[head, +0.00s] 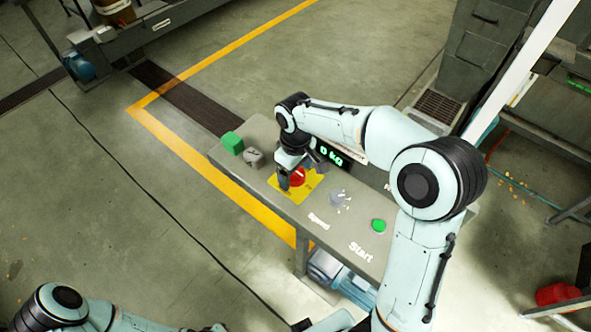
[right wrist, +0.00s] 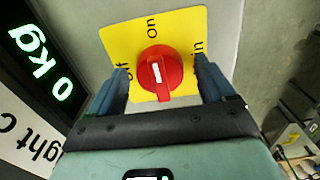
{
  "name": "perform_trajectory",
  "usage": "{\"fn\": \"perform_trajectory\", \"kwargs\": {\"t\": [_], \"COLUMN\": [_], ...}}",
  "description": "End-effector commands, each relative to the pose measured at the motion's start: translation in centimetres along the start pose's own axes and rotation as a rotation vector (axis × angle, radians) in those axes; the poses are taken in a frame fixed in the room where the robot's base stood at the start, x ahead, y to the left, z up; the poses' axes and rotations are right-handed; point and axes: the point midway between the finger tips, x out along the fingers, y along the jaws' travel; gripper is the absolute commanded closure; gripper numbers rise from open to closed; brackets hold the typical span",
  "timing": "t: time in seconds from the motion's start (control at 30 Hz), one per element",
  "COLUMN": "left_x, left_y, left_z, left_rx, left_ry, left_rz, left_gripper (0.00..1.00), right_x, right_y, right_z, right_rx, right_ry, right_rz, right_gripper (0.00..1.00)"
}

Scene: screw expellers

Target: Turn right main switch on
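The main switch is a red round knob (head: 298,177) on a yellow plate (head: 284,188) on the grey control panel. In the right wrist view the knob (right wrist: 160,72) has a short white mark that runs roughly up and down the picture, in line with the word "on" above it. The word at the left of the plate (right wrist: 180,22) is partly covered. My right gripper (right wrist: 161,88) is open, with one blue finger on each side of the knob and gaps between. My left arm shows at the bottom left of the head view; its gripper is out of view.
The panel also carries a green box (head: 232,143), a grey knob (head: 253,158), a display reading "0 kg" (head: 331,154), a speed dial (head: 337,199) and a green start button (head: 378,226). Machines stand at the back. The floor left of the panel is clear.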

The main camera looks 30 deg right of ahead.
Motion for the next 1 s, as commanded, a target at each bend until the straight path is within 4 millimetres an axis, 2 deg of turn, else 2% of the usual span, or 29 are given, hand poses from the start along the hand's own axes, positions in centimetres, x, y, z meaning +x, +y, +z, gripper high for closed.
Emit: {"fn": "perform_trajectory", "kwargs": {"t": [0.17, 0.27, 0.7, 0.83, 1.0], "left_x": [0.0, -0.2, -1.9, -2.3, -2.5], "left_y": [0.0, 0.1, 1.1, 1.4, 1.5], "left_z": [0.0, -0.1, -1.3, -1.6, -1.7], "left_rx": [0.000, 0.001, 0.006, 0.008, 0.008], "left_ry": [0.000, 0.002, 0.018, 0.021, 0.023], "left_rz": [0.000, 0.001, 0.006, 0.008, 0.008], "left_gripper": [1.00, 1.00, 1.00, 1.00, 1.00], "right_x": [-0.2, -1.2, -10.6, -12.4, -13.4], "right_y": [0.0, 0.0, 0.0, 0.0, 0.0], "right_z": [0.0, -0.1, -0.2, -0.1, 0.0], "right_rx": [-0.001, -0.001, 0.000, 0.000, 0.000], "right_ry": [0.000, 0.002, 0.006, 0.004, 0.001], "right_rz": [0.000, 0.001, 0.002, 0.001, 0.000], "right_gripper": [0.18, 0.18, 0.18, 0.18, 0.18]}}
